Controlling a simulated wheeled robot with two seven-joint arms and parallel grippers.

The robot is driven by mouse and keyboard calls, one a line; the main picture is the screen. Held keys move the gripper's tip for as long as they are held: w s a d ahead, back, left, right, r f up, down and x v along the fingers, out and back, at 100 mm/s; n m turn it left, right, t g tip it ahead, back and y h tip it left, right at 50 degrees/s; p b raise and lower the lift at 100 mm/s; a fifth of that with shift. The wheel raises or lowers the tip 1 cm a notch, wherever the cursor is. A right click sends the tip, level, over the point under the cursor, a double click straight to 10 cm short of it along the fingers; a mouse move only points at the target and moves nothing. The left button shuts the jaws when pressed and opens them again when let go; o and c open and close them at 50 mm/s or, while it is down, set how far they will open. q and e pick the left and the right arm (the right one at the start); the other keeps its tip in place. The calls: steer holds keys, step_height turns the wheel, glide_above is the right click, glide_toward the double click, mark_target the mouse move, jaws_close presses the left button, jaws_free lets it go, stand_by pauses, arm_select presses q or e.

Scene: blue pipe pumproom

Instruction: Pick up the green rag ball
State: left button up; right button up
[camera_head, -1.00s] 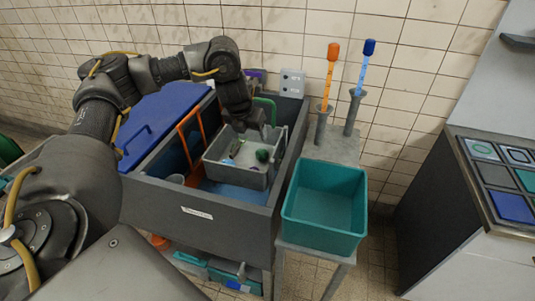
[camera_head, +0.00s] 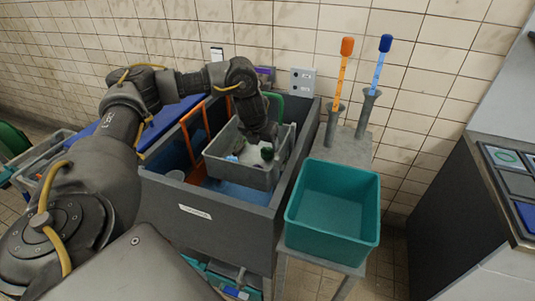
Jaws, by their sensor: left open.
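The green rag ball (camera_head: 267,152) lies in a small grey tray (camera_head: 240,174) set inside the large dark grey bin. My left gripper (camera_head: 264,140) points down over this tray, close above the ball, and is open. Its fingers are small and dark here, and I cannot tell whether they touch the ball. A light blue item (camera_head: 232,158) lies in the tray to the left of the ball. My right gripper is out of view.
A teal bin (camera_head: 332,212) stands on a grey stand right of the large dark bin (camera_head: 200,212). Orange and blue-handled tools stand upright in holders behind it. An orange handle (camera_head: 193,131) rises at the tray's left. A counter is at far right.

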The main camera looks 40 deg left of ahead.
mark_target(266, 150)
arm_select(q)
steer(key=shift+p+x, duration=0.7)
steer(key=shift+x, duration=2.2)
steer(key=shift+w+r, duration=0.1)
steer(key=shift+c, duration=0.2)
steer(key=c, duration=1)
